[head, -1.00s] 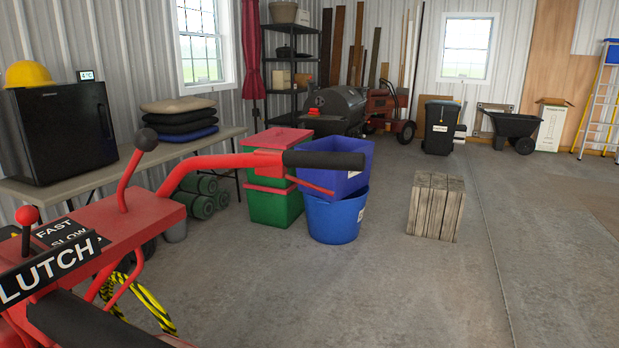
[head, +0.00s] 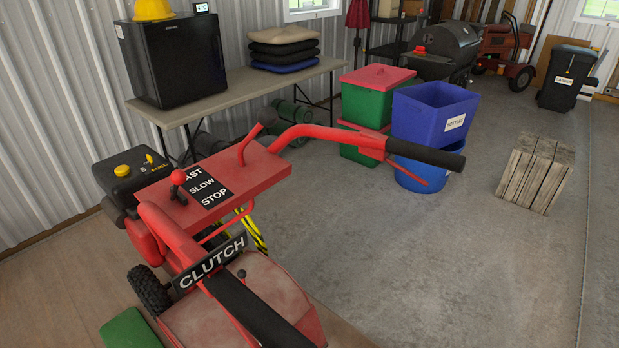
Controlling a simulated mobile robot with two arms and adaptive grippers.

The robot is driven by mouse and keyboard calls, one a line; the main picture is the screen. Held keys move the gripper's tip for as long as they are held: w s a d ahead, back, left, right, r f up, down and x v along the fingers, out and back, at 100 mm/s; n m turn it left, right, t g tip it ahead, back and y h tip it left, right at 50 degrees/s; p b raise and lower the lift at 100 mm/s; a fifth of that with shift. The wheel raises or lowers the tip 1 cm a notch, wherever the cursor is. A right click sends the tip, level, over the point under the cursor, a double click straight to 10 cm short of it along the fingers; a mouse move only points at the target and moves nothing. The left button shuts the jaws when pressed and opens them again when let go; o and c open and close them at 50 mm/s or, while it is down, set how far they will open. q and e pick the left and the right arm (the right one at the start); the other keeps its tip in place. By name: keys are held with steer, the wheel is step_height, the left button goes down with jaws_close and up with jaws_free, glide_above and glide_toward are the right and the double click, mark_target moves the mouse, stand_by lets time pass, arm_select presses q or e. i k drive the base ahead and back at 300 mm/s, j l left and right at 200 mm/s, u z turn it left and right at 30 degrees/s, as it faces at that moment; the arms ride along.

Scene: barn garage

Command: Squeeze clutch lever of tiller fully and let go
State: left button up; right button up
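The red tiller (head: 200,190) stands at the lower left in the head view, with its two handlebars reaching toward me. A black plate reading CLUTCH (head: 212,262) sits at the near handlebar, by its black grip (head: 250,310). I cannot make out a lever at this grip. The far handlebar ends in another black grip (head: 428,155). A thin red lever (head: 415,178) hangs below that grip, apart from it at its free end. A red-knobbed throttle lever (head: 178,180) stands beside the FAST, SLOW, STOP label. Neither of my grippers shows.
A table (head: 240,95) with a black fridge (head: 180,60) and stacked cushions stands behind the tiller. Green and blue bins (head: 435,110) stand beyond the far grip. A wooden crate (head: 537,172) is at right. The concrete floor at the lower right is clear.

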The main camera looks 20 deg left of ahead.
mark_target(249, 338)
steer(key=k+j+u, duration=0.15)
steer(key=u, duration=0.2)
steer(key=k+j+u, duration=0.1)
steer(key=j+u, duration=0.25)
